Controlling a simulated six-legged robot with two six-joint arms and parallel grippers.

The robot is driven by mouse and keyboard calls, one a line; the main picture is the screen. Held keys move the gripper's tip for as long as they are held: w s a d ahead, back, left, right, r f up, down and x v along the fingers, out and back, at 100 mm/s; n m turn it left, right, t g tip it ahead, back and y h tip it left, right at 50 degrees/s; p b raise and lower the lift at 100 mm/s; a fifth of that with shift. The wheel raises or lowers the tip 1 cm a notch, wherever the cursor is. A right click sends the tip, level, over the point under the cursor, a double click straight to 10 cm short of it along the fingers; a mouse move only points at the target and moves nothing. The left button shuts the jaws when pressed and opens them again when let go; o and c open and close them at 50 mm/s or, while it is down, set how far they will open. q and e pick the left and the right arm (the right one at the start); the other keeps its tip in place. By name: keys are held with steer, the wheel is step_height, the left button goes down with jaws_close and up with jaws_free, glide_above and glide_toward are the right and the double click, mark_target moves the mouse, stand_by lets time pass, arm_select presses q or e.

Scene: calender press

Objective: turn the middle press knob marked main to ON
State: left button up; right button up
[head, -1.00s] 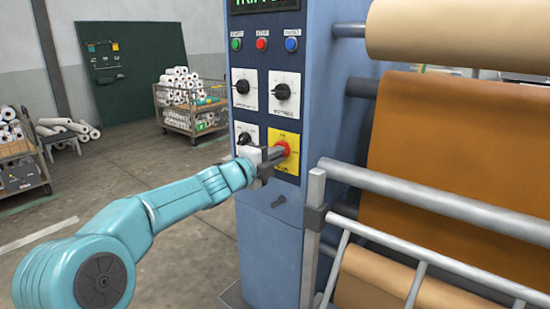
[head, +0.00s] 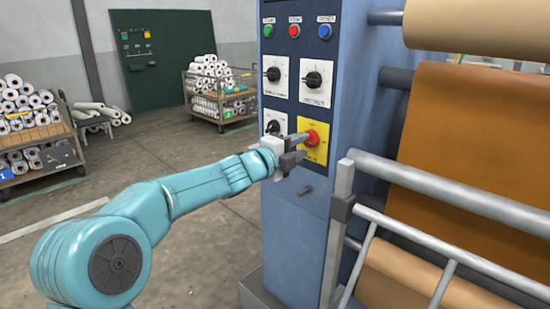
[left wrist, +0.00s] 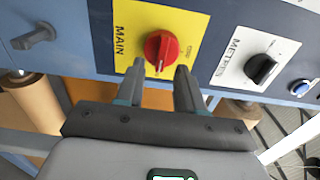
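The red main knob (head: 311,138) sits on a yellow plate (head: 321,154) low on the blue press cabinet. In the left wrist view the knob (left wrist: 161,47) shows beside the word MAIN. Its setting is too small to read surely. My left gripper (head: 297,148) is open, with its fingers pointing at the knob. In the left wrist view the left gripper's fingertips (left wrist: 160,70) are spread apart just short of the knob, with nothing between them. My right gripper is in neither view.
Black knobs on white plates (head: 316,81) sit above the yellow plate. Green, red and blue buttons (head: 294,31) are higher up. A small dark handle (head: 305,191) juts out below. Grey rails (head: 450,190) stand to the right. Carts of rolls are behind left.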

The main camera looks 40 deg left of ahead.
arm_select(q)
steer(key=s+a, duration=0.1)
steer(key=s, duration=1.3)
steer(key=shift+s+p, duration=0.15)
steer(key=shift+p, duration=0.2)
